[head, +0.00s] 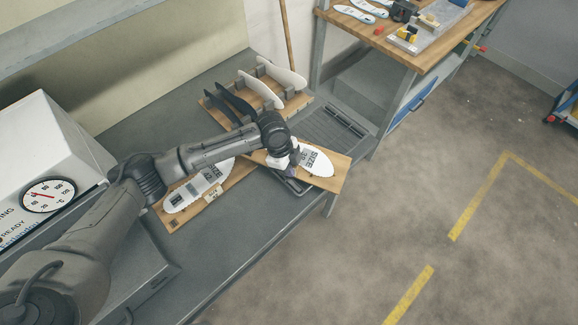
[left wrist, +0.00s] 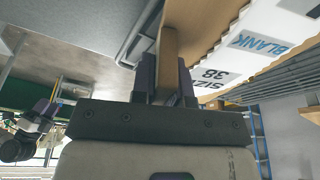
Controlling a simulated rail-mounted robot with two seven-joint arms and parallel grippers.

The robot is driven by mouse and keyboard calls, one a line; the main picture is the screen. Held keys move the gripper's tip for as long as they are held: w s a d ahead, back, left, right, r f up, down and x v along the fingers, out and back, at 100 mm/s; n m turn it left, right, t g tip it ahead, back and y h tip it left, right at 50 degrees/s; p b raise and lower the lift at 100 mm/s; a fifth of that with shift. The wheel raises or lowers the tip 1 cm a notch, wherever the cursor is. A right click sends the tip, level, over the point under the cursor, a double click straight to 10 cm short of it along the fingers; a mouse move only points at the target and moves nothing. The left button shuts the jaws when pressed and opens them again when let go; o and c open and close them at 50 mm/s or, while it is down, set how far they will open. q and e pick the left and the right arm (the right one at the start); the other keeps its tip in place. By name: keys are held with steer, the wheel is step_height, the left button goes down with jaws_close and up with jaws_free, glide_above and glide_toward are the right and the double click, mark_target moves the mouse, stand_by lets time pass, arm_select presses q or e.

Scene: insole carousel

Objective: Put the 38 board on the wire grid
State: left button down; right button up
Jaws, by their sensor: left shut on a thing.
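The board carries a white insole (head: 318,163) with a size print. In the left wrist view the fingers (left wrist: 168,85) clamp the board's wooden edge (left wrist: 200,22), and the print reads BLANK, SIZE 38. The dark wire grid (head: 340,126) lies behind and partly under the board; I cannot tell whether they touch. It also shows as grey slats (left wrist: 285,80) in the left wrist view. What seems to be my right gripper (left wrist: 48,105) is small there, its jaws unclear.
Another wooden board (head: 232,182) with a white insole (head: 197,190) lies on the grey bench (head: 262,222), left of the gripper. A wooden rack (head: 212,110) with upright black and white insoles stands behind. A white box with a dial (head: 47,194) is at left.

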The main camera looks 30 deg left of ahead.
arm_select(q)
steer(key=c, duration=1.5)
jaws_free()
steer(key=shift+f, duration=0.15)
steer(key=shift+c, duration=0.2)
steer(key=o, duration=0.4)
steer(key=shift+r, duration=0.3)
steer(key=shift+a+r+p, duration=0.15)
steer(key=shift+r+p, duration=0.4)
steer(key=shift+p, duration=0.15)
steer(key=p+v, duration=1)
steer(key=shift+r+p, duration=0.3)
steer(key=shift+p, duration=0.05)
